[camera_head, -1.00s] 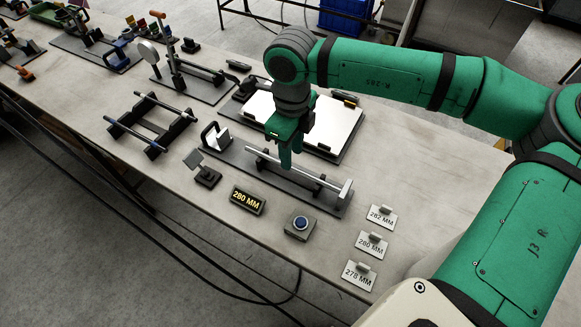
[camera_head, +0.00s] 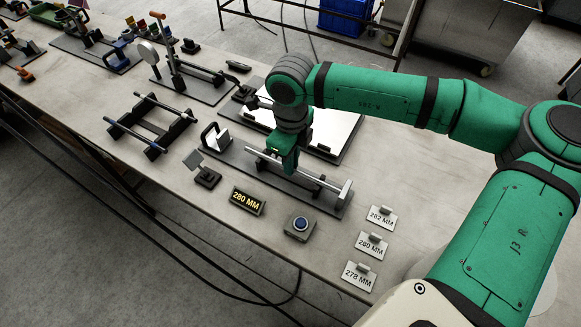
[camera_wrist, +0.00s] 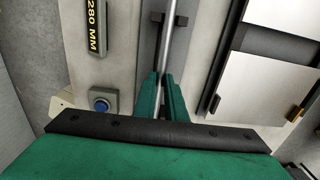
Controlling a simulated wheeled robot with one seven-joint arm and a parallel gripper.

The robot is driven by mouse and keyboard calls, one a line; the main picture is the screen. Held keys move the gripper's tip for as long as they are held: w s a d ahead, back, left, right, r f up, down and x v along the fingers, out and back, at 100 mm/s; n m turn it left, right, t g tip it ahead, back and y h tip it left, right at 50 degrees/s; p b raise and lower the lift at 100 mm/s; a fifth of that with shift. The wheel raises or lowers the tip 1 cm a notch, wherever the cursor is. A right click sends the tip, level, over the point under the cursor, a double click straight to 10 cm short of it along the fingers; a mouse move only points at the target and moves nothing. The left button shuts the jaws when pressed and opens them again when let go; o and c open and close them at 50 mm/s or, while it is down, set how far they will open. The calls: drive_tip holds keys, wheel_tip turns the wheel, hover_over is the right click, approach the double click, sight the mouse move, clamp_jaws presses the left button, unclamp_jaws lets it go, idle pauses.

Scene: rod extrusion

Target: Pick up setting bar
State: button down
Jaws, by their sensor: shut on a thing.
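The setting bar (camera_head: 312,177) is a thin silver rod lying along a long dark fixture (camera_head: 325,206) in the middle of the bench. In the wrist view the bar (camera_wrist: 172,32) runs up from between my fingers and lies over a dark support block. My gripper (camera_head: 288,169) is over the bar, left of its middle in the head view. In the wrist view my green gripper fingers (camera_wrist: 162,88) stand on either side of the bar, shut on it. The bar still appears level, close along the fixture. The stretch between the fingers is partly hidden.
In front of the fixture are a 280 MM display (camera_head: 247,200) and a blue button box (camera_head: 299,226). Label stands (camera_head: 372,245) stand to the right. A white panel (camera_head: 335,130) lies close behind. A rack with two rods (camera_head: 152,125) is at left.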

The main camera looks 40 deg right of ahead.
wheel_tip(320, 180, up, 10)
idle(0.6)
drive_tip(key=shift+w, duration=0.15)
